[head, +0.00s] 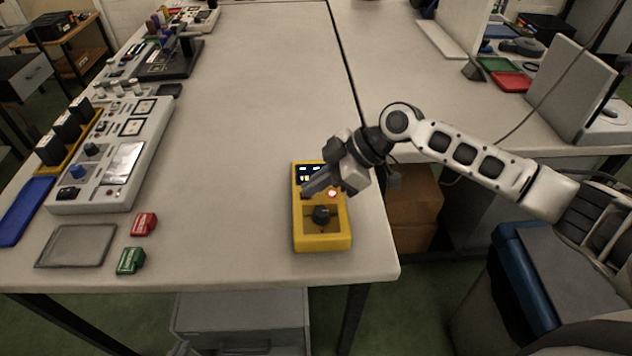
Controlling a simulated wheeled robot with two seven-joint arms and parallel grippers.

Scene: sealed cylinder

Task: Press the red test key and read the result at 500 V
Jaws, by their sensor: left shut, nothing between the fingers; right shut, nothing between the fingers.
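The yellow tester (323,241) lies on the bench near its right front edge. It has a small dark display (304,172) with lit marks, too small to read, and a black rotary knob (321,214) whose setting I cannot make out. The red test key (332,193) glows bright on the tester's right side. My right gripper (306,191) is shut and empty. Its fingers point left across the upper part of the tester, just left of the key, and hide part of the face. I cannot tell whether they touch it. My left gripper is not in view.
A red block (144,224), a green block (131,261) and a grey tray (77,246) lie at the left front. A grey instrument panel (118,160) and a blue tray (25,209) stand further left. The middle of the bench is clear.

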